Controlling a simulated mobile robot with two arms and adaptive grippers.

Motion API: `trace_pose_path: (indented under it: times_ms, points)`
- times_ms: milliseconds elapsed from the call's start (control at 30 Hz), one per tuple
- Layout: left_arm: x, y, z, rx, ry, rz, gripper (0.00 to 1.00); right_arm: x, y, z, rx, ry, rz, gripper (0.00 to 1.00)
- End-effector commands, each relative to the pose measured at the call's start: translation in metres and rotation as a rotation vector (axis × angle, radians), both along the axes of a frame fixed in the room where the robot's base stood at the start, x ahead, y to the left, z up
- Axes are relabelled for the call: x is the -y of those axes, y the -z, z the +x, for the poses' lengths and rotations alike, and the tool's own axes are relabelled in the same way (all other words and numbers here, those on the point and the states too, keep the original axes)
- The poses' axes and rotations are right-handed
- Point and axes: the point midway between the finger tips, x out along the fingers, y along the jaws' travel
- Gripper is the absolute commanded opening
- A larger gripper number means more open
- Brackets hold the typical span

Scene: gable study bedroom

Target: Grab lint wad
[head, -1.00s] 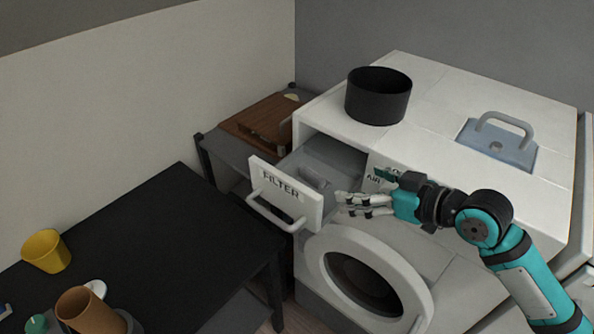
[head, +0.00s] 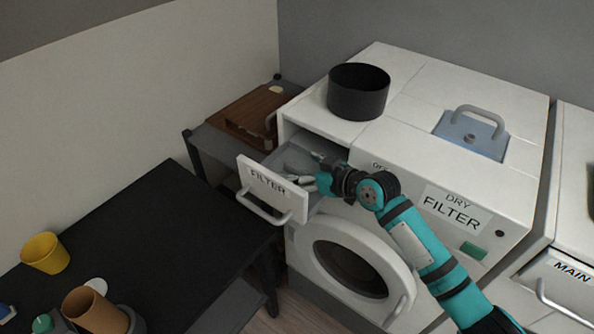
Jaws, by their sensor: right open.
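The filter drawer (head: 296,207), with a white front marked FILTER and a grey inside, is pulled out of the white dryer (head: 458,182). My right gripper (head: 301,170) is open, its fingers pointing left over the drawer's inside, just behind the front panel. The lint wad cannot be told apart from the grey drawer inside; the gripper hides part of that space. My left gripper is out of view.
A black pot (head: 358,93) and a blue plate with a handle (head: 470,136) are on the dryer top. A black table (head: 150,235) at left holds a yellow cup (head: 45,253) and a brown cup (head: 94,311). The round dryer door (head: 352,268) is below the drawer.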

Motion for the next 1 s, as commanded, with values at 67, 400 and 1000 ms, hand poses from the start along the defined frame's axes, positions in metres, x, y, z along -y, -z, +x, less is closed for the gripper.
trace_pose_path:
  times_ms: [67, 400, 1000]
  points:
    - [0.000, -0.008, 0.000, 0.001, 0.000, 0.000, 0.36, -0.009, 0.001, 0.007, -0.002, 0.000, 0.002, 0.94]
    - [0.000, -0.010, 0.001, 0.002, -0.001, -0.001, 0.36, -0.019, 0.011, 0.017, 0.000, 0.001, 0.001, 0.94]
    - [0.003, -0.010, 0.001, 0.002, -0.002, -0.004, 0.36, -0.018, 0.010, 0.017, 0.000, 0.001, 0.000, 0.26]
